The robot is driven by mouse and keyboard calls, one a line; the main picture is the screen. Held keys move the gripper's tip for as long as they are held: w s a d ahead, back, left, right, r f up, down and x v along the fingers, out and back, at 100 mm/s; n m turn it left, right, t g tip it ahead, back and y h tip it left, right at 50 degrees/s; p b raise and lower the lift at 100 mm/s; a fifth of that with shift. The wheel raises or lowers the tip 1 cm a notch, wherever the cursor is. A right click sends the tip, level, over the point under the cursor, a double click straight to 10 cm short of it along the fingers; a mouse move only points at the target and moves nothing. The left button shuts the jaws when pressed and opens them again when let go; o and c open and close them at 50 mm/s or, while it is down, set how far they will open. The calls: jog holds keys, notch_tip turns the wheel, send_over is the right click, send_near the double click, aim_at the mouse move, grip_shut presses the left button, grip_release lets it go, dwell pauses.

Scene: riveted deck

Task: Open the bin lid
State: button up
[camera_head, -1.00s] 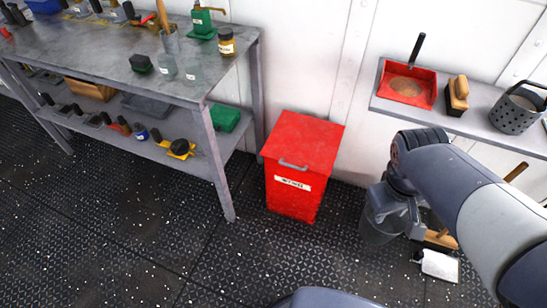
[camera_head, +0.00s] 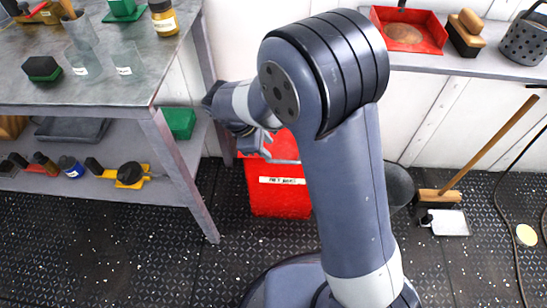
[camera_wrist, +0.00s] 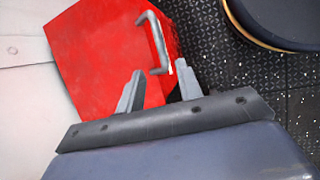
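The red bin (camera_head: 280,203) with a white label stands on the floor beside the workbench. Its lid (camera_head: 286,146) is partly hidden behind my arm and looks shut. In the wrist view the red lid (camera_wrist: 95,55) fills the upper left, with the grey bar handle (camera_wrist: 156,42) near its right edge. My gripper (camera_wrist: 160,68) is open, its two fingers apart and pointing at the handle. The handle's near end lies just by the gap between the fingertips; whether they touch it I cannot tell. In the head view my gripper (camera_head: 262,146) is over the lid.
The metal workbench (camera_head: 110,88) with jars and glasses stands close on the left. A wall shelf (camera_head: 445,60) holds a red dustpan (camera_head: 408,28) and a brush. A grey bucket (camera_head: 399,186), a broom (camera_head: 490,145) and a white scoop (camera_head: 446,222) are at the right.

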aim_at(280, 161)
jog(key=b+x, duration=0.2)
jog(key=x, duration=0.6)
jog(key=shift+f, duration=0.25)
grip_shut()
